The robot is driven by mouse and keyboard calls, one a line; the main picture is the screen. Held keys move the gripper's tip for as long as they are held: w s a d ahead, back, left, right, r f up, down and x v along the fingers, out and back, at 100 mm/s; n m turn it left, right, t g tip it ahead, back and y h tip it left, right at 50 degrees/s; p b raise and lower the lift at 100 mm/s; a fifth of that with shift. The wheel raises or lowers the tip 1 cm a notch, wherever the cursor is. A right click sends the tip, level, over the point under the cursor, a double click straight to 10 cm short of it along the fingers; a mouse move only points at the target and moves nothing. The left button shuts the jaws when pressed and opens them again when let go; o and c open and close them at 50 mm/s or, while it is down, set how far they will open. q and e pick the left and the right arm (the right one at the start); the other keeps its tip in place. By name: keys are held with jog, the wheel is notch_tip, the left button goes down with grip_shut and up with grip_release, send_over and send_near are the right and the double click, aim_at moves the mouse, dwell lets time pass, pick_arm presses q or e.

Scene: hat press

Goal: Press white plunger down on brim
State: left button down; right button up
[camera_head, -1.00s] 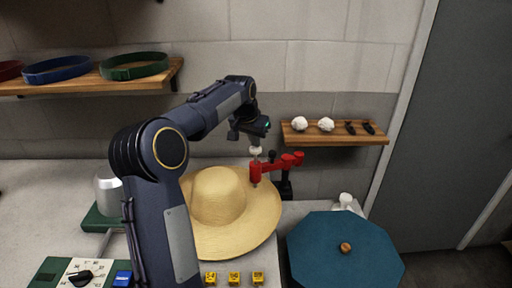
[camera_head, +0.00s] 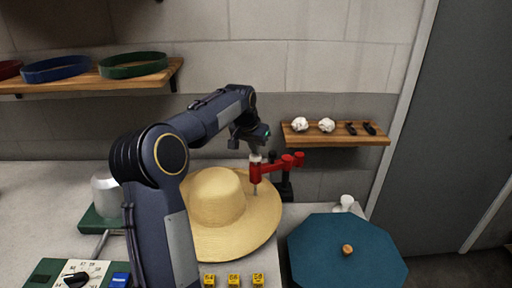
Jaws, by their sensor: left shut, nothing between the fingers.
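A straw hat (camera_head: 217,197) with a wide brim (camera_head: 245,240) lies on the counter at the middle. A red press (camera_head: 266,172) stands behind its right edge, and its thin rod reaches down to the brim. The white plunger (camera_head: 256,158) shows as a small pale top on the press. My left gripper (camera_head: 256,147) is shut, directly above the white plunger and close to it or touching; I cannot tell which. My left arm hides the hat's left side. My right gripper is not in view.
A blue octagonal table (camera_head: 345,262) with a wooden knob (camera_head: 347,249) stands at the right. A wall shelf (camera_head: 335,139) holds white lumps and dark items. Several yellow blocks (camera_head: 234,280) and a dial panel (camera_head: 82,272) lie in front. Hat bands rest on the upper left shelf (camera_head: 90,83).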

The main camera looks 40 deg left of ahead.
pick_arm(q)
jog(key=shift+s+f, duration=0.15)
jog(key=shift+f, duration=0.25)
dwell(0.8)
jog(key=shift+r+p, duration=0.8)
notch_tip(320, 180, up, 10)
jog(key=p, duration=0.8)
